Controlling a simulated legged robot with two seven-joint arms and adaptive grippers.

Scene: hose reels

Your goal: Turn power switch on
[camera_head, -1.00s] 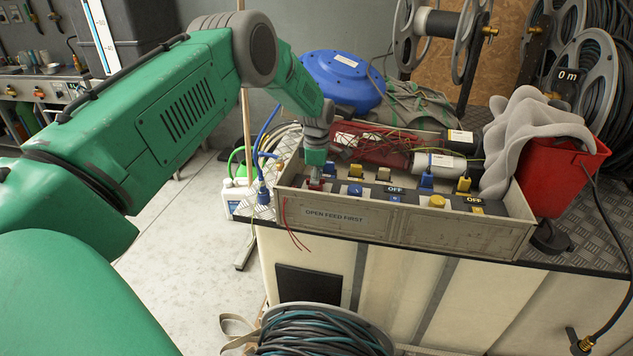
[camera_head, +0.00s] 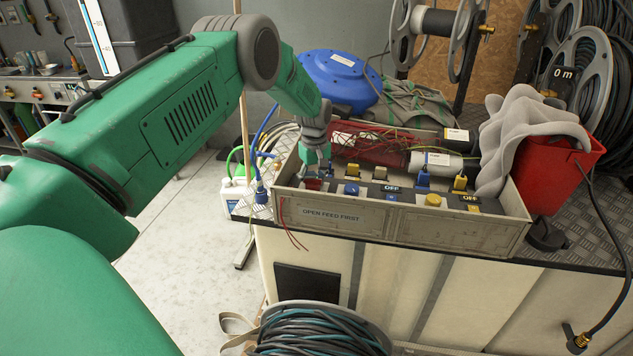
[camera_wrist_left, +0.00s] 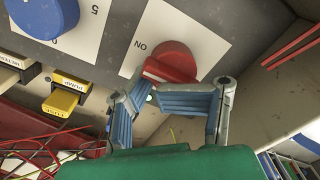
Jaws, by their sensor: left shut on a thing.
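The red power switch (camera_wrist_left: 173,62) is a round knob with a raised grip bar, on a white plate marked ON in the left wrist view. In the head view it is a small red spot (camera_head: 313,184) at the left end of the grey switch panel, mostly covered by my gripper. My left gripper (camera_wrist_left: 175,92) has its blue-padded fingers at the knob's grip bar, shut on it. In the head view the left gripper (camera_head: 315,174) reaches down into the box at a tilt. My right gripper is not in view.
The panel sits in an open grey box (camera_head: 420,229) labelled OPEN FEED FIRST. Blue (camera_head: 352,190) and yellow (camera_head: 433,200) knobs lie to the right. Thin red wires (camera_wrist_left: 55,140) hang close by. A red bucket (camera_head: 560,170) with grey cloth stands at the right.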

